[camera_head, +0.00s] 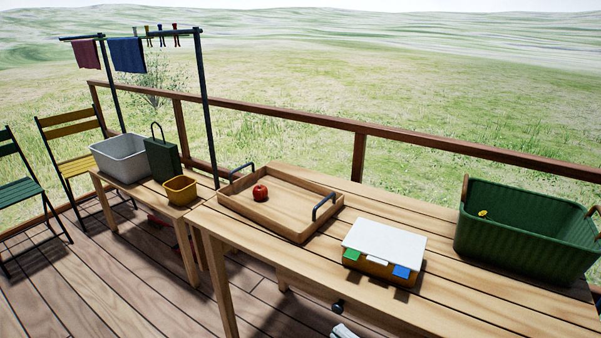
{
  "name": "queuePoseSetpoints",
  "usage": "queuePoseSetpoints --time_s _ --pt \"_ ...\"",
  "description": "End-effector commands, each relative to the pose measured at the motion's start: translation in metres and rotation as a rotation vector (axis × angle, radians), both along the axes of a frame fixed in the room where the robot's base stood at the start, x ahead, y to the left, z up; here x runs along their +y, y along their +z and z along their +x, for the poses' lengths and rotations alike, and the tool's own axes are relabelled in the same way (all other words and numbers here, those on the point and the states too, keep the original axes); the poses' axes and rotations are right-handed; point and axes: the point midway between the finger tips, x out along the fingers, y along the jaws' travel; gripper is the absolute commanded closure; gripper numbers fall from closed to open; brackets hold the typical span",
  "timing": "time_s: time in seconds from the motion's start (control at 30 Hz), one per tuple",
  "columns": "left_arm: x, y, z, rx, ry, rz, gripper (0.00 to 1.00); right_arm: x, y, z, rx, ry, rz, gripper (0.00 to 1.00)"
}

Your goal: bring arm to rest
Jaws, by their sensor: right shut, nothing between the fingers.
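No fingers or arm that I can make out as mine show in the head view. My left gripper is out of the picture. I cannot pick out my right gripper either. A small pale, ridged shape (343,331) is cut off by the bottom edge, below the front of the table, and I cannot tell what it is. The large wooden table (450,303) fills the lower right.
On the table are a wooden tray (290,224) holding a red apple (260,193), a white-topped box (385,240) and a green basket (510,240). A small table (187,233) bears a grey bin (122,163), green bag (161,160) and yellow pot (180,192). Chairs stand left.

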Motion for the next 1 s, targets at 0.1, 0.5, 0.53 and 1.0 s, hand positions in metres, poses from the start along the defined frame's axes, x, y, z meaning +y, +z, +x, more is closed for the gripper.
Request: queuePoseSetpoints --time_s 0.1,0.5,0.53,1.0 --pt "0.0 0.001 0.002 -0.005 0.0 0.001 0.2 -0.049 -0.063 -0.013 0.227 -0.139 0.021 1.0" --pt "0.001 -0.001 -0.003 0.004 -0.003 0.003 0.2 -0.177 -0.204 -0.107 0.751 -0.486 0.037 1.0" --pt "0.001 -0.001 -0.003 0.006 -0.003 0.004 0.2 -0.184 -0.21 -0.114 0.776 -0.503 0.037 1.0" --pt "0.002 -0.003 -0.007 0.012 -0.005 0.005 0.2 -0.178 -0.237 -0.151 0.943 -0.661 0.216 1.0"
